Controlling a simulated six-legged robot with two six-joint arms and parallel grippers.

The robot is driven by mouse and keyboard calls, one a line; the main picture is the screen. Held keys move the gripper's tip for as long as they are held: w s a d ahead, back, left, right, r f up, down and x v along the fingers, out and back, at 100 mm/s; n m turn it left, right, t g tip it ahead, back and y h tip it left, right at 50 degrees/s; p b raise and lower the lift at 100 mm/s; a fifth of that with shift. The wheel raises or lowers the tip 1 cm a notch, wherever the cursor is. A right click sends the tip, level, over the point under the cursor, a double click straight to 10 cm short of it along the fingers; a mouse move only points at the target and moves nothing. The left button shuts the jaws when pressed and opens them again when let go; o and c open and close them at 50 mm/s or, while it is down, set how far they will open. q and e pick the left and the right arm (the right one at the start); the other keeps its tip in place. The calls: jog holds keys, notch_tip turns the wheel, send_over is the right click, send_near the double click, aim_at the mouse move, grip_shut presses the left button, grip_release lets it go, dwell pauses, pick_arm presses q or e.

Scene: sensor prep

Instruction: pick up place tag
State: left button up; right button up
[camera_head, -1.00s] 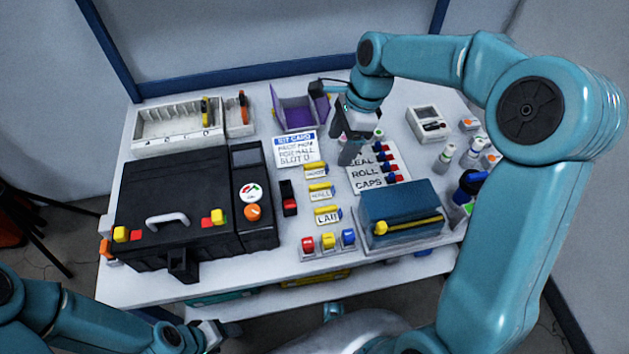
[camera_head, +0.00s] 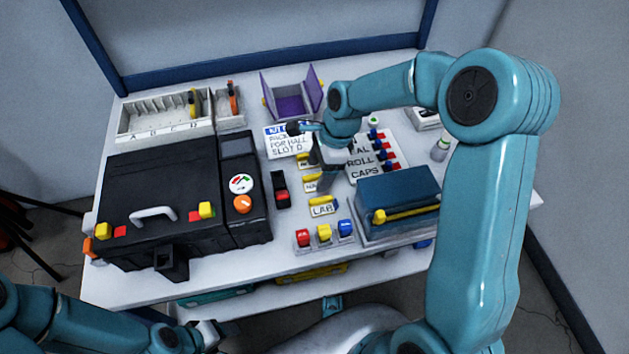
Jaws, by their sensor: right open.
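A column of white tags with yellow tops lies mid-table. The front one, reading LAB (camera_head: 322,208), is in clear view. The middle tag (camera_head: 309,185) and the back tag (camera_head: 305,163) are partly covered by my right gripper (camera_head: 320,174). The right gripper is open, pointing down over the right ends of these two tags, and I see nothing held in it. Whether it touches a tag I cannot tell. My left gripper (camera_head: 208,335) is low at the front, off the table, and its jaws are unclear.
A black case (camera_head: 150,190) fills the table's left side. A blue box with a yellow bar (camera_head: 400,195) stands right of the tags. Red, yellow and blue blocks (camera_head: 324,232) sit in front. A sign (camera_head: 287,142), purple bin (camera_head: 290,103) and white divided tray (camera_head: 160,125) are behind.

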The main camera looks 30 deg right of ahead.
aim_at(315, 182)
jog(key=x, duration=0.2)
jog(key=shift+f, duration=0.4)
jog(key=shift+r, duration=0.1)
jog(key=c, duration=1.1)
